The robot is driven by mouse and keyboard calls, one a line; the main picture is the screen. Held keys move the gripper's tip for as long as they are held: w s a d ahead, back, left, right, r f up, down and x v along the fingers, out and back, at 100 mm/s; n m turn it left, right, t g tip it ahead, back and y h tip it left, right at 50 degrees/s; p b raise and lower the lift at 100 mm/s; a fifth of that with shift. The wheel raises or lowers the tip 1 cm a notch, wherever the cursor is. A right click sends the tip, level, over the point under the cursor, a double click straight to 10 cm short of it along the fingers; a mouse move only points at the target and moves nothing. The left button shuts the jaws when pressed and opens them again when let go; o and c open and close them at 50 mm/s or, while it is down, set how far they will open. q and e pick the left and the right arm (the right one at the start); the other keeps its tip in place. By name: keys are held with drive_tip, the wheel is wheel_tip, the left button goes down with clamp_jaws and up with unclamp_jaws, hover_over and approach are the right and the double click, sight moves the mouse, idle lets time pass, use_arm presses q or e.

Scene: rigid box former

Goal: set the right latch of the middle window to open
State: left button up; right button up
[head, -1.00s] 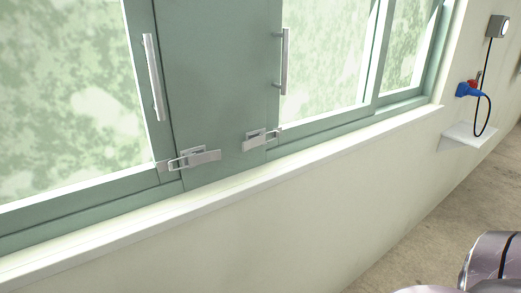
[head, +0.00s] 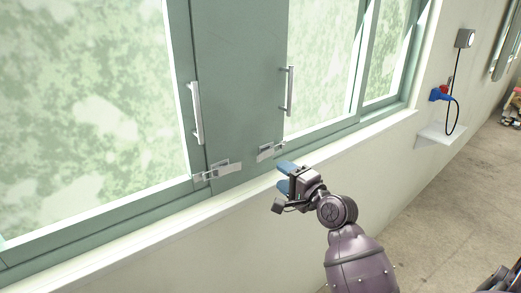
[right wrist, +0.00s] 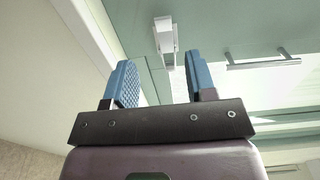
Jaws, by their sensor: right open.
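Two small metal latches sit low on the green window in the head view. The left latch (head: 217,172) spans the joint on the left of the middle green panel (head: 238,90). The right latch (head: 270,151) lies at the panel's lower right, its thin end reaching towards the frame on the right. My right gripper (head: 284,176) is open, just below and right of the right latch, apart from it. In the right wrist view a latch (right wrist: 166,40), apparently the right one, shows ahead between the blue fingertips (right wrist: 160,80); nothing is held. My left gripper is not in view.
Vertical bar handles, left (head: 196,113) and right (head: 289,91), stand out above the latches. A pale sill (head: 190,218) runs below the window. A small shelf (head: 441,136) and a blue plug with cable (head: 440,95) are on the wall at right.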

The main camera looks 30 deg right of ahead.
sight(260, 158)
drive_tip(key=w, duration=1)
drive_tip(key=shift+w+a+r+p, duration=0.2)
drive_tip(key=shift+w+a+p, duration=0.15)
drive_tip(key=c, duration=0.9)
